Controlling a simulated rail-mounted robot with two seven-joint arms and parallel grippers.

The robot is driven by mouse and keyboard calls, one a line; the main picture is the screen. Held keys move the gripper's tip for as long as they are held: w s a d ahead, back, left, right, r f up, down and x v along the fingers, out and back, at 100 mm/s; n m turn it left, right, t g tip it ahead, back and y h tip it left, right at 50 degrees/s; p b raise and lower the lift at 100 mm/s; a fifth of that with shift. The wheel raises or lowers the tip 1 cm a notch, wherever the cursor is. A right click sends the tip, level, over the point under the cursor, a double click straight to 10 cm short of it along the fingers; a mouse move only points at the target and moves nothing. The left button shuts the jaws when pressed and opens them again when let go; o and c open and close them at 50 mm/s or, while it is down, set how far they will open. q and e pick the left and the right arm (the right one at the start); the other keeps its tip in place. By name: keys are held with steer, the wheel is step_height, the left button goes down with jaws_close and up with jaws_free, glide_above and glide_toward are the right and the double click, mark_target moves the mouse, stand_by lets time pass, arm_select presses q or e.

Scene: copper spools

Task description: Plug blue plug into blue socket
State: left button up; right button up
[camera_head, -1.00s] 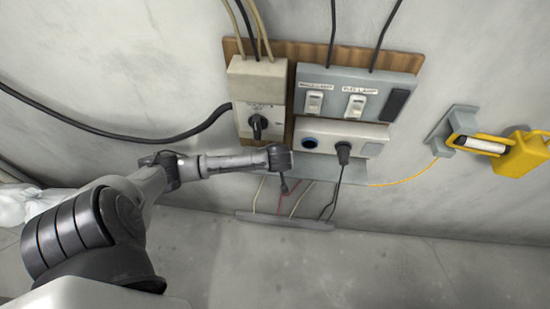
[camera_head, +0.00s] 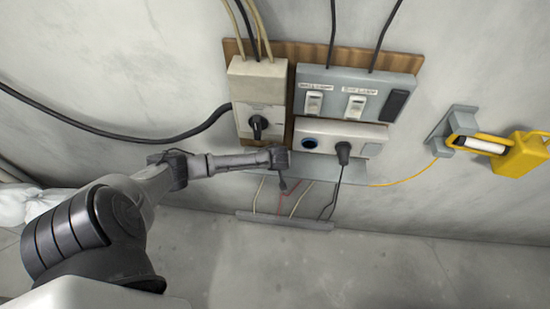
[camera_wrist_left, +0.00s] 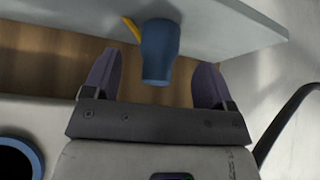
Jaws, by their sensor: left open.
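The blue plug (camera_wrist_left: 160,50) sits by the grey ledge (camera_wrist_left: 235,28) in the left wrist view, with a bit of yellow cable (camera_wrist_left: 131,28) beside it. My left gripper (camera_wrist_left: 157,62) is open, one finger on each side of the plug, with gaps showing between fingers and plug. In the head view my left gripper (camera_head: 281,180) is under the socket box, and I cannot make out the plug there. The blue socket (camera_head: 310,143) is a blue-rimmed round hole at the left of the pale socket box (camera_head: 372,133). Its rim also shows at the lower left of the wrist view (camera_wrist_left: 37,155). My right gripper is not in view.
A black plug (camera_head: 343,150) with its cable fills the other socket. A grey switch panel (camera_head: 332,76) and a rotary switch box (camera_head: 257,80) are above. Loose wires (camera_head: 298,200) hang below the ledge. A yellow device (camera_head: 520,153) is on the wall at right.

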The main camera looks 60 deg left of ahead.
arm_select(q)
steer(key=shift+x, duration=2)
steer(key=shift+w+a+r, duration=0.1)
steer(key=shift+a+r, duration=0.05)
steer(key=c, duration=1)
steer(key=shift+o, duration=0.2)
steer(key=shift+r, duration=0.55)
steer(key=s+d+b, duration=0.1)
steer(key=s+d, duration=0.3)
steer(key=d, duration=0.4)
steer(key=s+d+b, duration=0.2)
steer(key=s+d, duration=0.2)
steer(key=d, duration=0.4)
steer(key=shift+r, duration=0.2)
